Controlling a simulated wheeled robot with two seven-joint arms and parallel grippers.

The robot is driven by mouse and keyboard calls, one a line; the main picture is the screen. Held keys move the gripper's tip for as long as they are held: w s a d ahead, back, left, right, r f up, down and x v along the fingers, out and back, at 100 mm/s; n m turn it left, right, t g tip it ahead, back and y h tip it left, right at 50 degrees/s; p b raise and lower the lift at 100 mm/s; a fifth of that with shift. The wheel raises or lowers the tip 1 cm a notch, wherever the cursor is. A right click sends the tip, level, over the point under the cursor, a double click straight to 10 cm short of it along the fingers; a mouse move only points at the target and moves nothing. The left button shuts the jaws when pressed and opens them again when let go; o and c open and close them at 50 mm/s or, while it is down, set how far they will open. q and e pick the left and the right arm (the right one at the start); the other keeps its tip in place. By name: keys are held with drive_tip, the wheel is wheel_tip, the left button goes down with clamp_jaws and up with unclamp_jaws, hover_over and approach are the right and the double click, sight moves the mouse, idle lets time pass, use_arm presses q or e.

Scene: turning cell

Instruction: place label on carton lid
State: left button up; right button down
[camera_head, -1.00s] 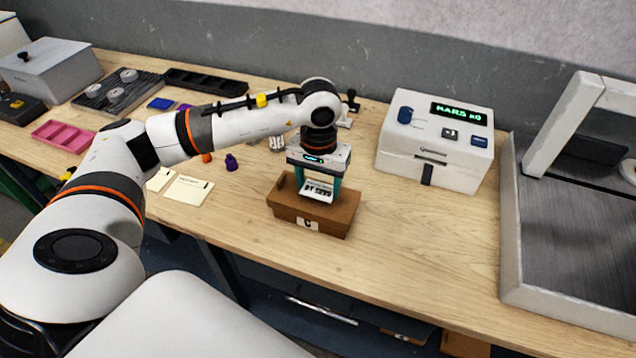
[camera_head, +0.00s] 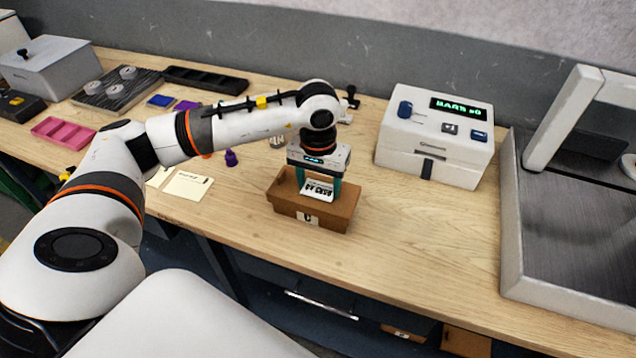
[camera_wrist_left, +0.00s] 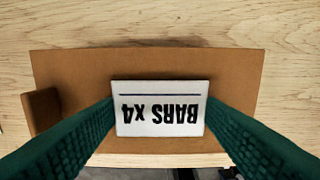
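A brown carton (camera_head: 340,213) marked "C" on its front sits on the wooden bench. My left gripper (camera_head: 319,183) is above its top, pointing down. The white label (camera_head: 318,194), printed "BARS x4", is between its fingers. In the left wrist view the two green fingers (camera_wrist_left: 160,106) meet the left and right edges of the label (camera_wrist_left: 162,90). The label lies over the flat brown carton top (camera_wrist_left: 80,75), with brown showing around it. I cannot tell whether it touches that surface. My right gripper is not in view.
A white label printer (camera_head: 430,150) with a green "BARS x0" display stands right of the carton. A grey-framed machine tray (camera_head: 515,240) is at the far right. Pale cards (camera_head: 187,186) and a purple piece (camera_head: 231,158) lie to the left. The bench front right of the carton is clear.

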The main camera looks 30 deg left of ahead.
sight(318, 188)
use_arm(q)
drive_tip(key=o, duration=0.4)
drive_tip(key=shift+s+d+f, duration=0.15)
drive_tip(key=shift+s+f, duration=0.15)
drive_tip(key=shift+f, duration=0.45)
drive_tip(key=shift+o, duration=0.2)
drive_tip(key=shift+d+g, duration=0.2)
drive_tip(key=shift+g, duration=0.1)
drive_tip(key=shift+w+a+r+p, duration=0.1)
drive_tip(key=shift+a+r+p, duration=0.05)
drive_tip(key=shift+r+p, duration=0.35)
drive_tip(key=shift+w+r+p, duration=0.1)
drive_tip(key=shift+r+p, duration=0.2)
drive_tip(key=shift+p, duration=0.25)
drive_tip(key=r, duration=0.1)
drive_tip(key=r+b, duration=0.2)
drive_tip(key=shift+w+a, duration=0.25)
drive_tip(key=shift+a, duration=0.15)
wheel_tip(318, 188, up, 9)
drive_tip(key=b, duration=0.1)
drive_tip(key=shift+d, duration=0.15)
